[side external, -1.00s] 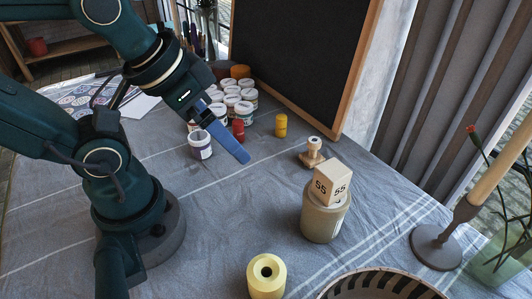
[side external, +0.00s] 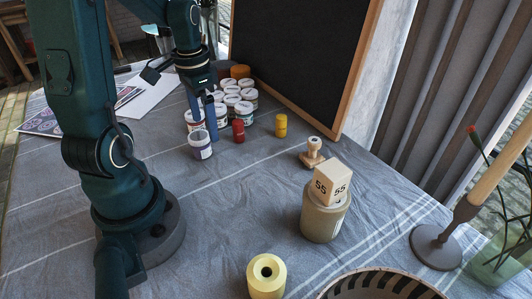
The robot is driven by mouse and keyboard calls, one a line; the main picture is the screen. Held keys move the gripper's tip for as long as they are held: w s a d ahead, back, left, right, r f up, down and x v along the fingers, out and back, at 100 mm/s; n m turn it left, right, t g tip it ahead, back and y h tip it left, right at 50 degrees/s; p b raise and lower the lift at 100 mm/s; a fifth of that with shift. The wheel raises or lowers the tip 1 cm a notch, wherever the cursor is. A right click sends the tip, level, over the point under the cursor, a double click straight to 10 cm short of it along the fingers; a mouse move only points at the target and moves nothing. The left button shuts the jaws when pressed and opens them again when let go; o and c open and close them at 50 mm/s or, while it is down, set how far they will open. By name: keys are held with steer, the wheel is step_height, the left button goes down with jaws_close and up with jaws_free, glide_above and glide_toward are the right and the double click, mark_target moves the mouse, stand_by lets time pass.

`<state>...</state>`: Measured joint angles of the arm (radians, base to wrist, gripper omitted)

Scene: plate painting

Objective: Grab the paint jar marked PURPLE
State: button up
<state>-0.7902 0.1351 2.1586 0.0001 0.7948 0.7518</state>
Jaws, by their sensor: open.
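A small jar with a purple band (side external: 201,149) stands at the front left of a group of paint jars; its lettering is too small to read. My gripper (side external: 211,135) is open and points down just behind and to the right of this jar, low among the jars. Its blue finger partly hides the jars behind it. I cannot tell from this view whether a finger touches the purple-banded jar.
Several white-lidded jars (side external: 244,107) stand packed behind my gripper. A red jar (side external: 238,131) and a yellow jar (side external: 281,125) stand to the right. A wooden stamp (side external: 313,155), a 55 block (side external: 331,187) on a beige jar and a chalkboard (side external: 302,52) are further right.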

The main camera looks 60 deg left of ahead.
mark_target(199, 136)
steer(key=shift+s+a+f+n, duration=0.5)
steer(key=shift+s+f, duration=0.2)
steer(key=shift+f, duration=2.5)
jaws_close()
